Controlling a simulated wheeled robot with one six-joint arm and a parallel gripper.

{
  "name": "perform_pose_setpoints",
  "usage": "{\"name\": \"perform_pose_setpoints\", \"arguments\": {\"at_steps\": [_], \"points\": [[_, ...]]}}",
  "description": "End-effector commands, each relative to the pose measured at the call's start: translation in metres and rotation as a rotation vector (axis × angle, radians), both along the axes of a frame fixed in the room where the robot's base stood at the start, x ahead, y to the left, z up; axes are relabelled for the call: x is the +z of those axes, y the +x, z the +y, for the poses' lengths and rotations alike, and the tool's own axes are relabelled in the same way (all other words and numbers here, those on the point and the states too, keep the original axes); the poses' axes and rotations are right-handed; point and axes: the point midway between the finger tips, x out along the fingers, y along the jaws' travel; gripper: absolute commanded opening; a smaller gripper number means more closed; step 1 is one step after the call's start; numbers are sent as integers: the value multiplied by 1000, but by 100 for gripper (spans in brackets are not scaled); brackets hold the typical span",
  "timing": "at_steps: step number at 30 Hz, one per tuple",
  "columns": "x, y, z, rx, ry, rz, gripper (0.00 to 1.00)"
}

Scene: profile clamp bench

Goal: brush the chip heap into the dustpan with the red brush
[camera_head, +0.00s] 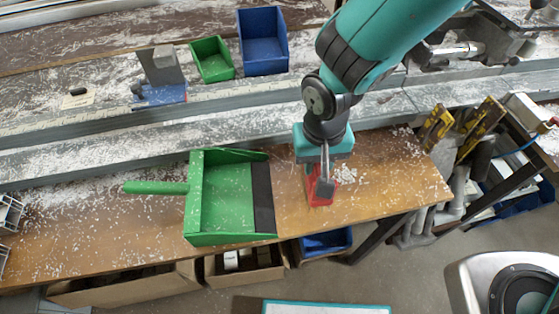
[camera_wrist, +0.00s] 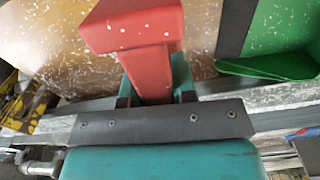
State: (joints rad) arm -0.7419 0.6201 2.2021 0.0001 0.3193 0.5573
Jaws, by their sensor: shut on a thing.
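My gripper (camera_head: 325,178) is over the wooden bench board, just right of the dustpan, shut on the red brush (camera_head: 319,198). In the wrist view the red brush (camera_wrist: 140,60) sits between my fingers, its wider block toward the top of the picture. The green dustpan (camera_head: 222,205) lies on the board, its dark lip (camera_head: 263,198) facing the brush and its handle pointing left. Its lip (camera_wrist: 233,28) also shows in the wrist view. A small heap of white chips (camera_head: 346,174) lies just right of the brush, partly hidden by my gripper. I cannot tell whether the brush touches the board.
White chips are scattered over the board (camera_head: 400,190) and the grey rails (camera_head: 100,140) behind. A green bin (camera_head: 212,62) and a blue bin (camera_head: 263,45) stand at the back. Yellow-black clamps (camera_head: 437,128) stand past the board's right end. The board's front edge drops to boxes below.

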Motion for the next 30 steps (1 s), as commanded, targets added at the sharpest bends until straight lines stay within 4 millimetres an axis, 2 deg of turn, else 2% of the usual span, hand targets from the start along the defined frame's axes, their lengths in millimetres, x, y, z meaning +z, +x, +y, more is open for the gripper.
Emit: {"name": "perform_pose_setpoints", "arguments": {"at_steps": [3,18,23,24,25,30], "points": [[1,10,-32,-7,0,0,2],[1,50,-153,-7,0,-1,2],[1,58,-178,-4,1,-1,2],[-11,57,-176,2,1,0,2],[-14,57,-175,2,1,0,2],[-19,57,-175,1,0,0,2]]}}
